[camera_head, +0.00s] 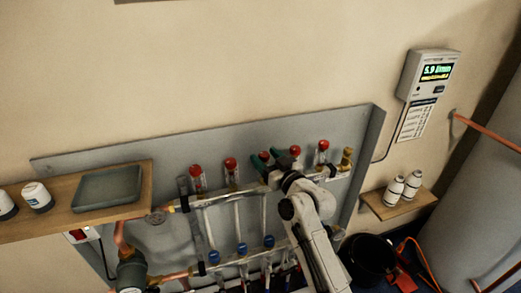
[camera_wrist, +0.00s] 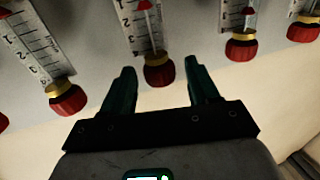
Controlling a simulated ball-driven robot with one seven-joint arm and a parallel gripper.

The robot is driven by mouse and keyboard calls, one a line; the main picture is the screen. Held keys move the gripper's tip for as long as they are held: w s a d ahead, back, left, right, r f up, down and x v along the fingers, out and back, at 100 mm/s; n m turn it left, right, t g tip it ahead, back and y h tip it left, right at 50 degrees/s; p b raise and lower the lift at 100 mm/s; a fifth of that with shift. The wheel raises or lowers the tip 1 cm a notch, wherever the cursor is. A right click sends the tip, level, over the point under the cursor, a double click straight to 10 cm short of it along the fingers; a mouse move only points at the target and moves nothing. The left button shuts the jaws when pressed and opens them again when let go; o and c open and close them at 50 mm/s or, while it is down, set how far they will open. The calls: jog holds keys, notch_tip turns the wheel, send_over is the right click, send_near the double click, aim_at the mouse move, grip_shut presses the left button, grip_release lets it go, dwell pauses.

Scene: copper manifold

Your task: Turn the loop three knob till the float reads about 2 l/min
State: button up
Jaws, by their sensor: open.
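The copper manifold carries a row of red knobs on clear float gauges. The third and middle knob (camera_wrist: 159,70) has a brass collar, and a scaled gauge tube (camera_wrist: 143,28) runs up from it in the wrist view. A red float part (camera_wrist: 145,5) shows near the top edge; its reading is unclear. My gripper (camera_wrist: 161,74) is open, its green fingers on either side of this knob with gaps to both. In the head view my gripper (camera_head: 267,158) is at the middle of the row and partly hides this knob. The wall display (camera_head: 437,71) reads about 5.9 l/min.
Neighbouring red knobs (camera_wrist: 68,97) and (camera_wrist: 241,45) stand close on both sides of my fingers. Blue caps (camera_head: 242,249) line the lower rail. A wooden shelf (camera_head: 140,208) with a grey tray is at left. A small shelf (camera_head: 383,207) with two white bottles is at right.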

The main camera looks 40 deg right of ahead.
aim_at(261, 153)
jog(key=shift+w+d, duration=0.1)
jog(key=shift+w, duration=1.7)
jog(key=c, duration=1)
jog(key=shift+o, duration=0.2)
jog(key=shift+f, duration=0.1)
